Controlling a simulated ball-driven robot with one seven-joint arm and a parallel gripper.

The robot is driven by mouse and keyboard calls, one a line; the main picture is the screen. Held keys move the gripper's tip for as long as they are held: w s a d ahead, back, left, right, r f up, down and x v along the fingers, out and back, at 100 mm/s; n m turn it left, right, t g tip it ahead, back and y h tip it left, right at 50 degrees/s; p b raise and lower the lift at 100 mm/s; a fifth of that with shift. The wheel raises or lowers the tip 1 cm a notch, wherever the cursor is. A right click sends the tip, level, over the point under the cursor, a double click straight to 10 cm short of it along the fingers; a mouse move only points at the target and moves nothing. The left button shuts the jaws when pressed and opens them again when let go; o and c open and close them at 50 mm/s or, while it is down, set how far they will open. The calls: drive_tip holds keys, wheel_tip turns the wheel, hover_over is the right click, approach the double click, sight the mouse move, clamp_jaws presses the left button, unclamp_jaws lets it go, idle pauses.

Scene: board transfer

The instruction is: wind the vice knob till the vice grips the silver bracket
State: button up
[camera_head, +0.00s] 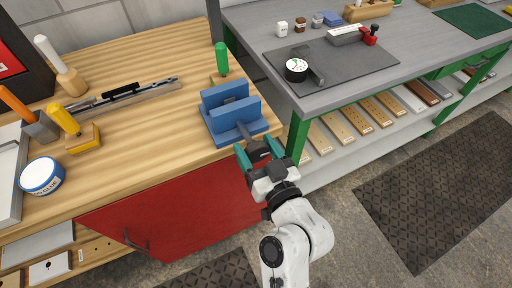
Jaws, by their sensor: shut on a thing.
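The blue vice (212,126) stands at the right front corner of the wooden bench, with its two upright jaws apart and a gap between them. A dark screw runs from its front jaw to the dark knob (259,153) at the bench edge. My gripper (257,149), with teal fingers, reaches up from below and is shut on the knob, one finger on each side. I cannot make out the silver bracket; the front jaw hides the lower part of the gap.
The wooden bench (130,65) holds a green-handled tool (221,60) behind the vice, and a glue tin (42,175) and handled tools at the left. The grey bench (262,36) stands close on the right. A red cabinet front (165,215) lies below the vice.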

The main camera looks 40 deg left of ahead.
drive_tip(key=shift+w+f+m+p, duration=0.15)
drive_tip(key=shift+m+p, duration=0.25)
drive_tip(key=shift+m, duration=2.1)
drive_tip(key=o, duration=0.9)
drive_tip(key=shift+d, duration=0.15)
drive_tip(key=b+v, duration=0.2)
drive_tip(key=v, duration=0.8)
drive_tip(key=shift+d, duration=0.25)
